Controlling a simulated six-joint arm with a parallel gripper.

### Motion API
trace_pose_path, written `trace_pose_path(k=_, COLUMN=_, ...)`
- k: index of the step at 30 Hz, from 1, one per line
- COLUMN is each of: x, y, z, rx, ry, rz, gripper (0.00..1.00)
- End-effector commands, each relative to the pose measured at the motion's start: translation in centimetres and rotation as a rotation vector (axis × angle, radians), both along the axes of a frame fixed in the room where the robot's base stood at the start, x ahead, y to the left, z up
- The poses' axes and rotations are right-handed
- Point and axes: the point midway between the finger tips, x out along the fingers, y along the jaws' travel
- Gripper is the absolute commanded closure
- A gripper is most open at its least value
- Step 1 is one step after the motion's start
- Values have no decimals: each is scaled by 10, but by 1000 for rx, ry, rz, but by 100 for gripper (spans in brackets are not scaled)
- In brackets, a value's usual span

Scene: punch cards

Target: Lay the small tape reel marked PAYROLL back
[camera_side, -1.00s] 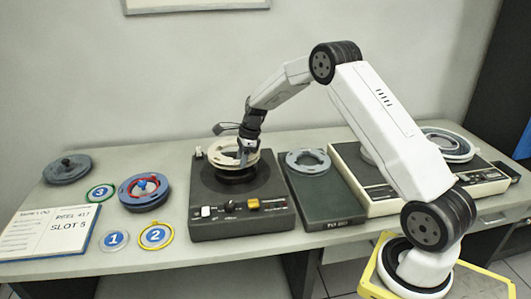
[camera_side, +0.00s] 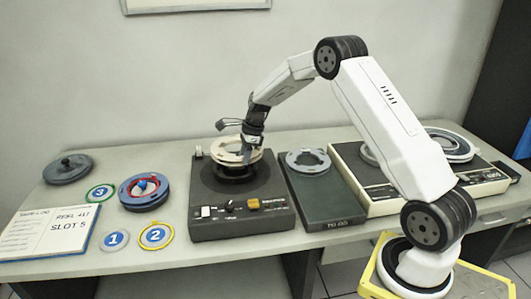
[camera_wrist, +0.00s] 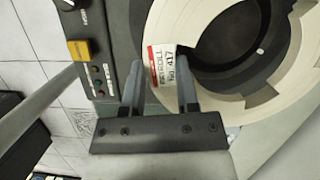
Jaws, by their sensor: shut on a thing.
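The cream tape reel (camera_side: 228,157) is a ring over the dark round platter (camera_side: 236,174) of the black tape deck (camera_side: 245,224). It looks slightly raised from the platter, though any contact beneath is hidden. My gripper (camera_side: 246,150) is shut on the reel's rim at the right of the ring. In the wrist view, my gripper's fingers (camera_wrist: 160,78) stand on either side of the label.
An open logbook (camera_side: 48,232) reads "REEL 417, SLOT 5". Numbered discs, a blue reel (camera_side: 130,196) and a grey reel (camera_side: 68,170) lie left. A dark box (camera_side: 322,205) bearing a grey ring (camera_side: 307,158) stands right of the deck, beside a cream machine (camera_side: 365,190).

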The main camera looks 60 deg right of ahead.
Motion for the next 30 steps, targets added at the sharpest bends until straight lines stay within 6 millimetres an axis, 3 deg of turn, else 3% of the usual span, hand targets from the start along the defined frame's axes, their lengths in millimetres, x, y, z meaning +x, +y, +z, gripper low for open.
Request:
trace_pose_path(k=11, x=-57, y=-33, z=-13, rx=-1, ry=-1, rz=-155, gripper=100)
trace_pose_path(k=21, x=-133, y=-58, z=-29, rx=-2, ry=-2, rz=-353, gripper=100)
trace_pose_path(k=30, x=-205, y=-66, z=-40, rx=-4, ry=-2, rz=-527, gripper=100)
